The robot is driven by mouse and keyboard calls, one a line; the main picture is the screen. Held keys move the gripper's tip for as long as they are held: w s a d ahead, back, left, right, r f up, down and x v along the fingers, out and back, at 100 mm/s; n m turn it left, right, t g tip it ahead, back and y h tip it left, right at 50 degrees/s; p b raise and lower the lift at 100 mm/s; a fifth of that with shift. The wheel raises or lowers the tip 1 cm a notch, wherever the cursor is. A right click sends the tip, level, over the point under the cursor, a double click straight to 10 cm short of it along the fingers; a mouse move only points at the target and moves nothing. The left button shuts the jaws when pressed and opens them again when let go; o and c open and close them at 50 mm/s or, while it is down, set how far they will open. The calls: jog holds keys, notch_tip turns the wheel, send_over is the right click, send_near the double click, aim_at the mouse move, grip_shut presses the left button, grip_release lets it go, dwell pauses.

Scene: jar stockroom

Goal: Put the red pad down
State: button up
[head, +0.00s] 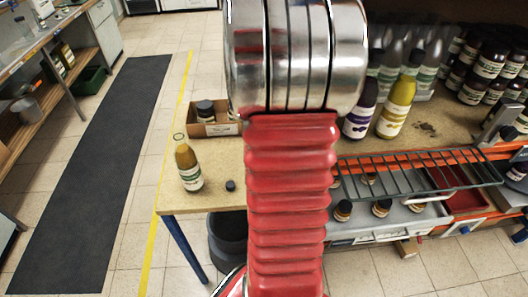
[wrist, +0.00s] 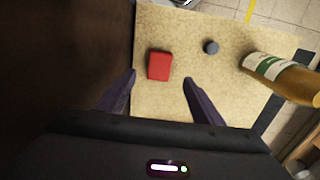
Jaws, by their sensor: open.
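The red pad (wrist: 160,65) lies flat on the speckled tan tabletop (wrist: 205,20), close to a dark edge on its left in the wrist view. My gripper (wrist: 160,76) is open, with one dark finger on each side and nothing between them. The pad shows just past the fingertips, within the gap between them, and neither finger appears to touch it. How high the fingertips are above the table is hard to tell. In the head view my arm hides both the gripper and the pad.
A small dark cap (wrist: 211,47) and a yellow-brown bottle (wrist: 280,78) stand right of the pad. In the head view the bottle stands near the table's left end, with a cardboard box (head: 226,129) behind. A wire rack (head: 420,177) and several bottles are at right.

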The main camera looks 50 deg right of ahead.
jog(key=shift+r, duration=0.85)
jog(key=w+a+r+n+t+h, duration=0.15)
jog(key=a+r, duration=0.25)
jog(key=a, duration=0.5)
jog(key=w+a+r+n+t, duration=0.1)
jog(key=w+a+r+n, duration=0.25)
jog(key=a, duration=0.55)
jog(key=s+a+r+n+t, duration=0.1)
jog(key=s+a+r+n, duration=0.1)
jog(key=a, duration=0.7)
jog(key=s+a+r+n+t+y, duration=0.1)
jog(key=s+a, duration=0.3)
jog(key=a, duration=0.5)
jog(key=shift+s+r+n+t, duration=0.2)
jog(key=shift+r+n+t, duration=0.3)
jog(key=shift+n, duration=0.4)
jog(key=shift+o, duration=0.5)
jog(key=shift+d+f+y, duration=0.1)
jog(key=shift+d+y, duration=0.05)
jog(key=shift+y, duration=0.1)
